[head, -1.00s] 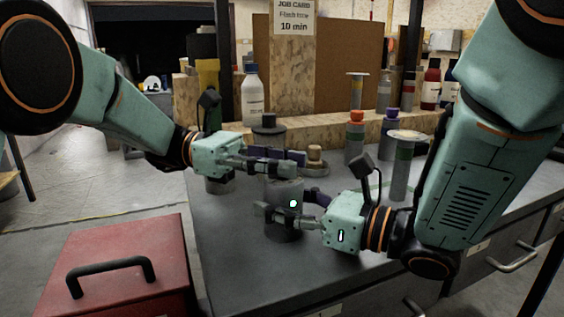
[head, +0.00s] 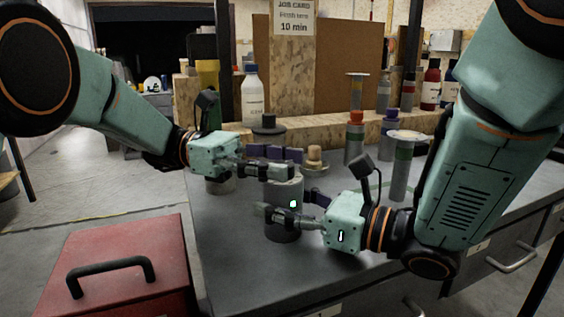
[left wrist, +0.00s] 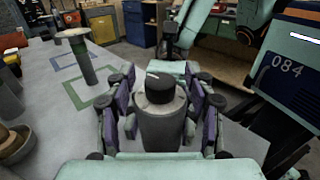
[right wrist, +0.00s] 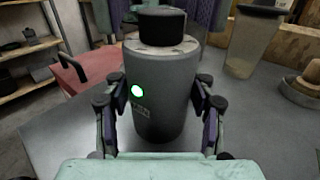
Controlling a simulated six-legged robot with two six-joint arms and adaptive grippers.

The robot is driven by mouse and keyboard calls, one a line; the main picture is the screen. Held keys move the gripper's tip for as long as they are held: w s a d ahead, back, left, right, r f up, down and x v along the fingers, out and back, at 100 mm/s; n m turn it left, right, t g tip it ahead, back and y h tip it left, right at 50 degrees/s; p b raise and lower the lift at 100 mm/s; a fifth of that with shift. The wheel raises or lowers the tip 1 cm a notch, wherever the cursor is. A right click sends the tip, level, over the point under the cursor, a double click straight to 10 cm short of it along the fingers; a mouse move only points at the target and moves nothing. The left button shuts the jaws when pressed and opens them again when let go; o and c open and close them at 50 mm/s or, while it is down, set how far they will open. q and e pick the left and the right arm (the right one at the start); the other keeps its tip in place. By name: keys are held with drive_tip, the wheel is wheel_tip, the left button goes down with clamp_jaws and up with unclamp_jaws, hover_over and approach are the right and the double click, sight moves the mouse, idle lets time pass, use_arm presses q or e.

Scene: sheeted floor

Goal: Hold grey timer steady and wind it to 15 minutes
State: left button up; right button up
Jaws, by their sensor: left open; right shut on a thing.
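The grey timer (head: 286,190) is an upright cylinder with a lit green spot on its side, standing on the grey bench top. My right gripper (head: 284,214) is shut on its body low down, with a finger on each side in the right wrist view (right wrist: 158,108). The timer's black knob (left wrist: 160,88) has a pale mark on top and also shows in the right wrist view (right wrist: 162,28). My left gripper (head: 279,163) is open at knob height, its fingers on either side of the knob with gaps. In the head view the left fingers hide the knob.
A wooden-knobbed piece (head: 314,160), a white bottle (head: 252,98) and several capped cylinders, one with a wide pale top (head: 407,136), stand behind and right. A red case (head: 120,270) is at front left.

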use_arm(q)
drive_tip(key=v, duration=1.1)
drive_tip(key=shift+a, duration=0.25)
drive_tip(key=s+n+t+h, duration=0.1)
drive_tip(key=s+n+t, duration=0.4)
drive_tip(key=t, duration=0.2)
drive_tip(key=d, duration=1.1)
drive_tip(key=shift+w+d+f, duration=0.15)
drive_tip(key=shift+w+d, duration=0.1)
drive_tip(key=shift+c, duration=0.3)
